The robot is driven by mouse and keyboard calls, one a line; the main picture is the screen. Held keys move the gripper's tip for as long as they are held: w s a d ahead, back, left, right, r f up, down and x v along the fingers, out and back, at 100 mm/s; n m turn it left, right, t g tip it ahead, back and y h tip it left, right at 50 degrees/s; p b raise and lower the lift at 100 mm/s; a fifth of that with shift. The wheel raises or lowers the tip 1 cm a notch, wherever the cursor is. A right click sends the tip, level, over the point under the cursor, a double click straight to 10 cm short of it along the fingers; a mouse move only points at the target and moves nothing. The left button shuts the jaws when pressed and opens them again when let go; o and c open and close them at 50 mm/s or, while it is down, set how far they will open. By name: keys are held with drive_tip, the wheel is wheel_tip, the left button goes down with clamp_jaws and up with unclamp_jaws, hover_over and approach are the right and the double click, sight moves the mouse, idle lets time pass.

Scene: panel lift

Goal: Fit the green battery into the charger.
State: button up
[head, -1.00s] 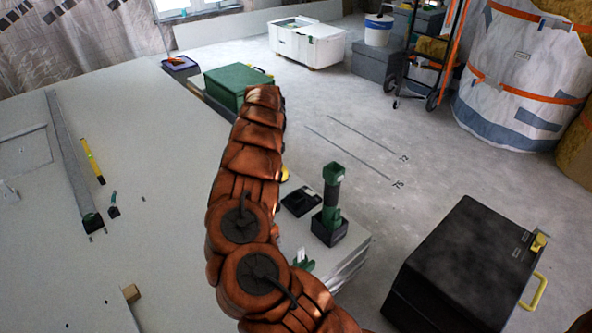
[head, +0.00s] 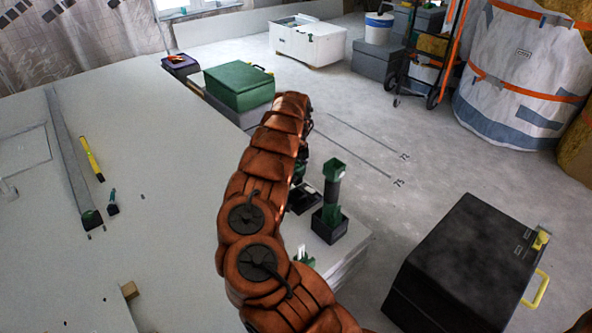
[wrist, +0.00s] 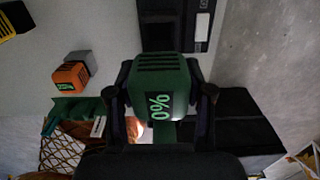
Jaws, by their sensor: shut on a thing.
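My gripper (wrist: 160,110) is shut on the green battery (wrist: 165,72), with a dark finger on each side of it in the wrist view. The battery has dark slots and a lit green "0%" display facing the camera. The black charger (wrist: 174,27) lies beyond the battery at the top of the wrist view, with a pale patch on it. In the head view the charger (head: 303,199) sits near the right edge of the panel stack, partly covered by my arm. My gripper and the held battery are mostly hidden behind my arm there.
A green-and-black upright tool (head: 330,205) stands just right of the charger. An orange battery-like block (wrist: 70,76) is left in the wrist view. A green case (head: 238,88) lies at the stack's far end. A black box (head: 465,265) stands on the floor at right.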

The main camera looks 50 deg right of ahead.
drive_tip(key=shift+f+b, duration=1.2)
drive_tip(key=shift+f, duration=0.9)
drive_tip(key=shift+f+p, duration=0.55)
drive_tip(key=shift+p, duration=0.15)
drive_tip(key=shift+f, duration=1.85)
idle(1.2)
drive_tip(key=o, duration=1.4)
drive_tip(key=shift+c, duration=0.2)
wheel_tip(320, 180, up, 12)
drive_tip(key=shift+r, duration=0.1)
